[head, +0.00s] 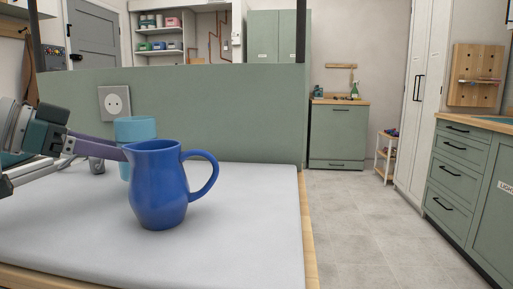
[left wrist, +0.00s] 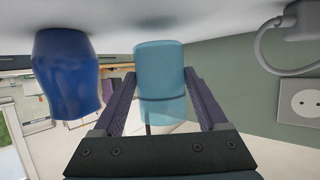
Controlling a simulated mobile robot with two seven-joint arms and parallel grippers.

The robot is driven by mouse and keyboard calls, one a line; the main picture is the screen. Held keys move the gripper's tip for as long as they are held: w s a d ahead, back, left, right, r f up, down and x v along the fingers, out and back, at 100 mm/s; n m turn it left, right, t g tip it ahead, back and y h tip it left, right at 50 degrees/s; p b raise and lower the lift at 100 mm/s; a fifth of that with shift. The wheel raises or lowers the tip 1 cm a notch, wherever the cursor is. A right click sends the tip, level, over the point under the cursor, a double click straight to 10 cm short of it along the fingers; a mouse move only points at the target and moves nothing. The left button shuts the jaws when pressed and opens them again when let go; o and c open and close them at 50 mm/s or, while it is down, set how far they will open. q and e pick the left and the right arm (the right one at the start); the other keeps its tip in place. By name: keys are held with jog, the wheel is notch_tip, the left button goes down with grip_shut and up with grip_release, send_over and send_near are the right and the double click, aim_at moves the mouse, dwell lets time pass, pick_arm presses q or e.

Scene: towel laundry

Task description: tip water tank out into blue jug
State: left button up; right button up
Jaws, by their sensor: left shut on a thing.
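The water tank (head: 137,128) is a translucent teal cylinder, standing roughly upright behind the blue jug, which hides part of it in the head view. My left gripper (head: 122,151) reaches in from the left and is shut on the tank. In the left wrist view the tank (left wrist: 160,85) sits between the two purple fingers of the gripper (left wrist: 163,103). The blue jug (head: 158,190) stands upright on the white tabletop, its handle to the right. The jug (left wrist: 65,75) also shows beside the tank in the left wrist view. I cannot see inside the jug. My right gripper is out of view.
The white tabletop (head: 245,225) is clear to the right of the jug, up to its wooden edge. A green panel (head: 230,115) with a wall socket (head: 115,102) rises behind it. A grey curved object (left wrist: 285,40) shows in the left wrist view.

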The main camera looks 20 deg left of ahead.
aim_at(132, 142)
pick_arm(q)
jog(key=shift+a+r, duration=0.1)
jog(key=shift+s+d+r+m+t+y+p, duration=0.45)
jog(key=shift+d+m+p, duration=0.2)
jog(key=shift+m+p, duration=0.25)
jog(key=shift+s+d+r+m+t+y+p, duration=0.35)
jog(key=shift+d+r+m+t+y+p, duration=0.25)
jog(key=shift+m, duration=0.4)
jog(key=shift+s+d+r+m+t+y+b, duration=0.2)
jog(key=shift+r+m+t+b, duration=0.5)
jog(key=shift+m, duration=0.5)
jog(key=shift+s+d+r+m+t+y+b, duration=0.1)
jog(key=shift+d+r+m+t+b, duration=0.3)
jog(key=shift+r+m+b, duration=0.55)
jog(key=shift+s+d+r+m+t+y+b, duration=0.2)
jog(key=shift+r+m+t+b, duration=0.3)
jog(key=shift+m, duration=0.95)
